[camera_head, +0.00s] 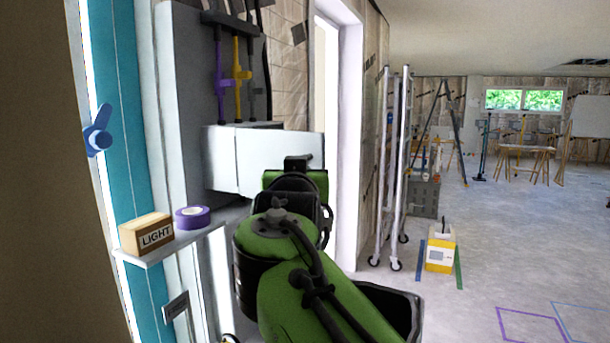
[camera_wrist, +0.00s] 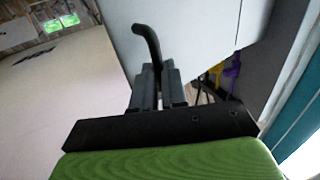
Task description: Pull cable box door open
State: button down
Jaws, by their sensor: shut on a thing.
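The cable box (camera_head: 220,160) is a pale grey box on the wall at the left, below the purple, yellow and grey cables. Its pale door (camera_head: 265,155) faces my arm; I cannot tell how far it stands open. The door also fills the upper middle of the wrist view (camera_wrist: 195,30). A black curved handle (camera_wrist: 148,45) sticks out from the door. My gripper (camera_wrist: 161,85) is shut on this handle, its fingers close together at the handle's base. In the head view my gripper (camera_head: 297,165) is at the door's right part, mostly hidden by my wrist.
A small shelf (camera_head: 165,248) at the left holds a "LIGHT" carton (camera_head: 146,234) and a purple tape roll (camera_head: 192,217). A white doorway frame (camera_head: 350,130) and a wheeled metal scaffold (camera_head: 392,170) stand right of the box. A yellow-white case (camera_head: 440,252) is on the floor; the floor at right is open.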

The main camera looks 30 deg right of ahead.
jog(key=shift+w+a+r, duration=0.25)
jog(key=shift+a, duration=0.3)
jog(key=c, duration=1.4)
grip_release()
jog(key=shift+w, duration=0.15)
jog(key=shift+c, duration=0.2)
jog(key=shift+o, duration=1.4)
jog(key=shift+w+a+f, duration=0.25)
jog(key=shift+w, duration=0.15)
jog(key=shift+d, duration=0.3)
jog(key=b+v, duration=0.1)
jog(key=v, duration=1.5)
jog(key=shift+d, duration=0.2)
jog(key=shift+f, duration=0.1)
jog(key=s+a+f+n+g+y, duration=0.1)
jog(key=s+f+n+g+y, duration=0.1)
jog(key=f, duration=0.8)
jog(key=s+a+f+n+g+y+p, duration=0.1)
jog(key=s+f+g+y, duration=0.3)
jog(key=f, duration=0.6)
jog(key=s+a+f+n+g+y+p, duration=0.1)
jog(key=s+a+f+n+g+y, duration=0.1)
jog(key=s+f, duration=0.5)
notch_tip(320, 180, down, 3)
jog(key=shift+a+f+n+g+y, duration=0.25)
jog(key=shift+a+n+g+y, duration=0.15)
jog(key=shift+n+g+y, duration=0.45)
